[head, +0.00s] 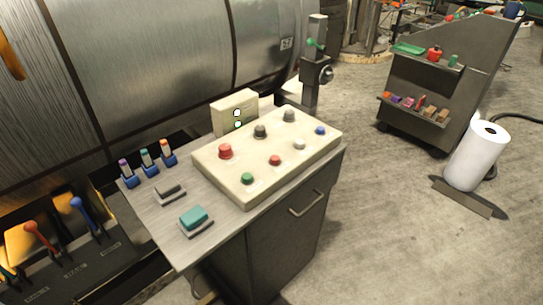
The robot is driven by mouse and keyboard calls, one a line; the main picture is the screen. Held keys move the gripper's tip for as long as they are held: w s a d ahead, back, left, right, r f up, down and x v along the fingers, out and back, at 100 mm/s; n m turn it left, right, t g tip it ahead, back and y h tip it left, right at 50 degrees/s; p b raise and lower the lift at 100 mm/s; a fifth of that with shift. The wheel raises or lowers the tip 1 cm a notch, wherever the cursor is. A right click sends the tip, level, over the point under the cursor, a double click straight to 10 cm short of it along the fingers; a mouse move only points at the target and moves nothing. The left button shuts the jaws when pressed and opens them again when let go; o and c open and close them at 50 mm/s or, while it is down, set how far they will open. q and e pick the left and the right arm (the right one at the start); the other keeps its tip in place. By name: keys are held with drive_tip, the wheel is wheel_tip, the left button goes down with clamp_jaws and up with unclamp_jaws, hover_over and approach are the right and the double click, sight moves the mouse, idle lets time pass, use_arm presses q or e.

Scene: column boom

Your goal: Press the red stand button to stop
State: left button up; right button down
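A cream control box (243,190) with a sloped top sits on a grey cabinet top. A large red button (225,150) stands at its left rear. A smaller red button (274,160) sits near the middle of the panel. I cannot tell from labels which one is the stand button. Around them are a green button (247,178), a white button (299,145), a blue button (320,130) and two dark grey knobs (260,131) (289,116). Neither of my grippers is in view, and nothing covers the buttons.
A small cream box with two lights (234,112) stands behind the panel. Small coloured levers (146,160) and a teal pedal-like block (194,217) are left of it. A large metal cylinder (150,60) fills the back. A tool cart (440,85) and white roll (477,155) stand right; floor between is clear.

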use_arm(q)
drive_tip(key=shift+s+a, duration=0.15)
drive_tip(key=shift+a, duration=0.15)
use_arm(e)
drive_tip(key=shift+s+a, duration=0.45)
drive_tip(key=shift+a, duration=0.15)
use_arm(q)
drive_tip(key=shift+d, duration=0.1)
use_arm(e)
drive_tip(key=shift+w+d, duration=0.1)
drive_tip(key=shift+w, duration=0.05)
